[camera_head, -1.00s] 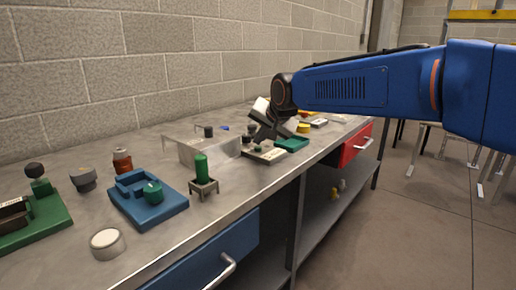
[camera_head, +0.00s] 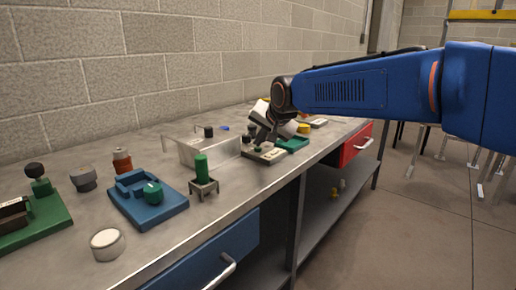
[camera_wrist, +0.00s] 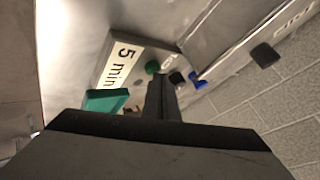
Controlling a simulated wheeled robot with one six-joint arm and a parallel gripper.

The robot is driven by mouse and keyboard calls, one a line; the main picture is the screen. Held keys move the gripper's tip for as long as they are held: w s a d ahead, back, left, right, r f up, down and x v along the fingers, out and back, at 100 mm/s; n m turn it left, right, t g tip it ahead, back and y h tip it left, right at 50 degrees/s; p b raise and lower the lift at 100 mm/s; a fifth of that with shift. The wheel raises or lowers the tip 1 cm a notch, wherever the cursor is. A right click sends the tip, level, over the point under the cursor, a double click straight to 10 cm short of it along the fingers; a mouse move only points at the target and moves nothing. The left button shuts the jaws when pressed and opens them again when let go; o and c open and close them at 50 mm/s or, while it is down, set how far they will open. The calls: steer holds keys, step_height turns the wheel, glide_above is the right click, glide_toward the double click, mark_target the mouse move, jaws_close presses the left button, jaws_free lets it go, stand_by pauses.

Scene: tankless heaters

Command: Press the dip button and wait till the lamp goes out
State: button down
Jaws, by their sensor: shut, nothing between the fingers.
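In the head view the plate (camera_head: 265,155) is near the bench's front edge, below my gripper (camera_head: 259,139).
A green tray (camera_head: 292,143) sits right beside the plate. A clear cover (camera_head: 208,151) stands to the left, with a green cylinder on a small stand (camera_head: 203,187) in front. A blue fixture (camera_head: 147,199) is further left. The wall runs behind the bench.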

mark_target(260, 153)
steer(key=shift+f, duration=0.15)
stand_by(0.3)
steer(key=shift+r, duration=0.9)
steer(key=shift+r, duration=0.1)
steer(key=shift+r, duration=2.4)
steer(key=shift+d, duration=0.1)
